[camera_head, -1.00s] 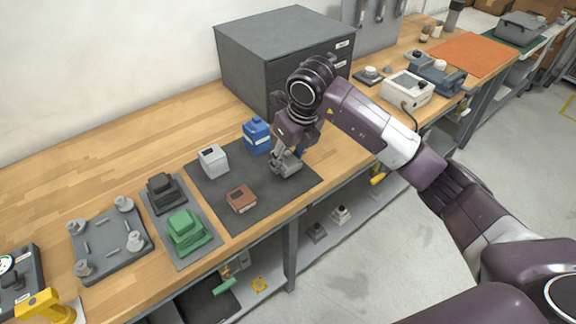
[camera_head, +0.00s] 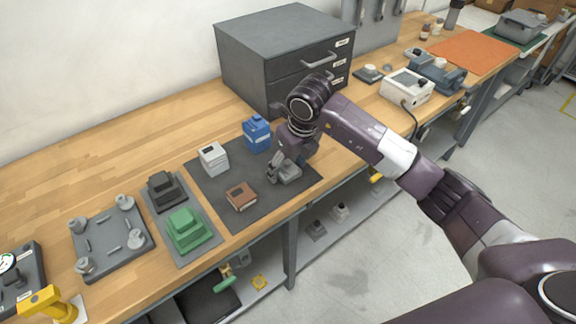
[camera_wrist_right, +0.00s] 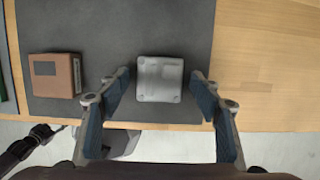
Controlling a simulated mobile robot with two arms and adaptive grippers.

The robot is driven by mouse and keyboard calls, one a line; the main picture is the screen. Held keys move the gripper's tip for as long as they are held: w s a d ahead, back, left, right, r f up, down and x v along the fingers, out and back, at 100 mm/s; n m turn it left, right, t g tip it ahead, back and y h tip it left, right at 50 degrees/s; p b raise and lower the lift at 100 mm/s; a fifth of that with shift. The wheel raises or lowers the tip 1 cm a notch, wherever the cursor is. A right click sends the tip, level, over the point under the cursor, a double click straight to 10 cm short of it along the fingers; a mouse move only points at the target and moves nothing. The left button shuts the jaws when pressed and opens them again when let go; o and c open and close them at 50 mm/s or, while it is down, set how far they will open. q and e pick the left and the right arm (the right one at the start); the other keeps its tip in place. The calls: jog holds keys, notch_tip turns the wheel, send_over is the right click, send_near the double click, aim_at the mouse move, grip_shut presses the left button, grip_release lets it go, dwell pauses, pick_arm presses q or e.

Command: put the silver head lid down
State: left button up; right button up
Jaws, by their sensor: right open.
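The silver head lid (camera_head: 287,175) is a small grey-silver square piece on the right part of the dark mat (camera_head: 222,196). In the right wrist view the lid (camera_wrist_right: 160,79) shows from above, with rounded corners. My right gripper (camera_head: 284,163) is at the lid. In the wrist view the open fingers (camera_wrist_right: 160,98) stand on both sides of it, with a gap on each side. My left gripper is not in the head view.
A brown block (camera_head: 241,196), a white block (camera_head: 213,159) and a blue block (camera_head: 257,134) stand on the mat. A green block (camera_head: 187,229) and a black one (camera_head: 165,187) stand left. A grey drawer cabinet (camera_head: 262,62) is behind. The bench edge is close in front.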

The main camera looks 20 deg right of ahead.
jog(key=shift+r, duration=0.5)
jog(key=b+v, duration=0.1)
jog(key=v, duration=1)
jog(key=shift+r, duration=0.15)
jog(key=shift+s, duration=0.1)
